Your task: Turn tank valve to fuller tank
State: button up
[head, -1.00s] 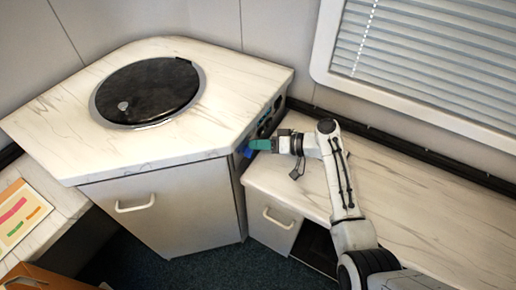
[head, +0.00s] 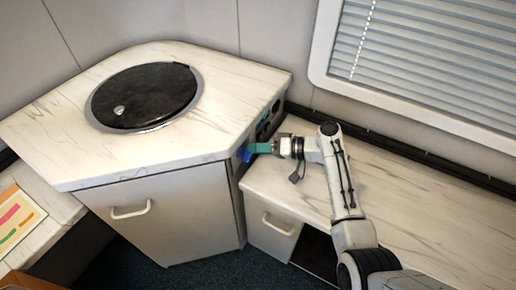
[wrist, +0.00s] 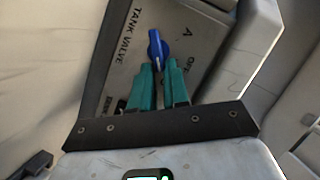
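The tank valve has a blue handle (wrist: 157,44) on the grey panel (wrist: 207,25) at the cabinet's side, lettered "TANK VALVE". In the wrist view the handle's narrow end with a pale line points down toward my gripper (wrist: 159,67). The two green fingers are close together, one on each side of that narrow end, and seem shut on it. The marks "A" and "OFF" show right of the handle. Another label at lower left is partly hidden by a finger. In the head view my gripper (head: 260,148) is at the panel; a blue part (head: 244,155) shows just beside the fingertips.
The marble-look countertop (head: 225,80) with a round black lid (head: 146,95) stands left of my gripper. A lower bench (head: 420,190) runs beneath my arm to the right. Window blinds (head: 440,60) are behind. A drawer front (head: 272,228) and an open dark recess are below.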

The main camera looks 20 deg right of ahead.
jog(key=o, duration=0.4)
jog(key=shift+c, duration=0.2)
jog(key=v, duration=1)
jog(key=shift+s+d, duration=0.25)
jog(key=shift+d, duration=0.05)
jog(key=shift+r, duration=0.1)
